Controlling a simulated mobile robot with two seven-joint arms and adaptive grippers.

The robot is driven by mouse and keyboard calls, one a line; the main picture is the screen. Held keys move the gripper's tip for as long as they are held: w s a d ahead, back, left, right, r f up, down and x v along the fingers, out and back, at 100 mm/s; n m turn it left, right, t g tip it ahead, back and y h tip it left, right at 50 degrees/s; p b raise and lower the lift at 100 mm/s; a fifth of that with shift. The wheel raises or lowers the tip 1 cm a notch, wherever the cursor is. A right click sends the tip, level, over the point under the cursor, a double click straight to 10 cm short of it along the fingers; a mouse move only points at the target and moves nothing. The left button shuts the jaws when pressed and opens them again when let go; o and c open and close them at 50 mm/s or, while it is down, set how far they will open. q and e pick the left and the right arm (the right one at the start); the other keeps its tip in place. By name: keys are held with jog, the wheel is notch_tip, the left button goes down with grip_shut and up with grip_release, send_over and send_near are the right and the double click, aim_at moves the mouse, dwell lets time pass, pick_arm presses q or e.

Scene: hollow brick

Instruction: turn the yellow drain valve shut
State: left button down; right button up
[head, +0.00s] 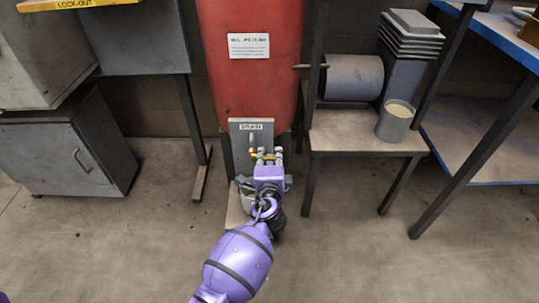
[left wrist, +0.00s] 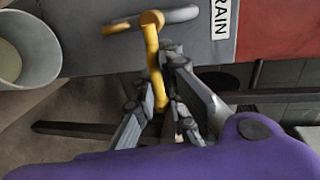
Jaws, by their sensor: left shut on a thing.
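The yellow drain valve (head: 254,154) sits low on a grey plate (head: 239,137) under the red tank (head: 253,80). In the left wrist view its yellow lever (left wrist: 153,55) runs from the pivot on the spout down between my fingers. My left gripper (head: 268,157) is at the valve, and in the left wrist view its two grey fingers (left wrist: 164,98) are closed around the lever's free end. The fingers and purple wrist hide part of the valve in the head view. My right gripper is in neither view.
A bucket (left wrist: 55,62) stands below the spout, mostly hidden by my arm in the head view. A low bench (head: 360,139) with a grey can (head: 395,124) is to the right. A cabinet (head: 60,160) stands left. The floor in front is clear.

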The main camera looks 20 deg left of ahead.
pick_arm(q)
jog(key=shift+s+a+f+m+y, duration=0.1)
jog(key=shift+f+m+y, duration=0.2)
jog(key=shift+f, duration=0.05)
dwell(0.3)
jog(key=c, duration=1.8)
grip_release()
jog(key=shift+c, duration=0.2)
jog(key=shift+r, duration=0.1)
jog(key=shift+r, duration=0.15)
notch_tip(320, 180, up, 10)
jog(key=shift+f, duration=0.15)
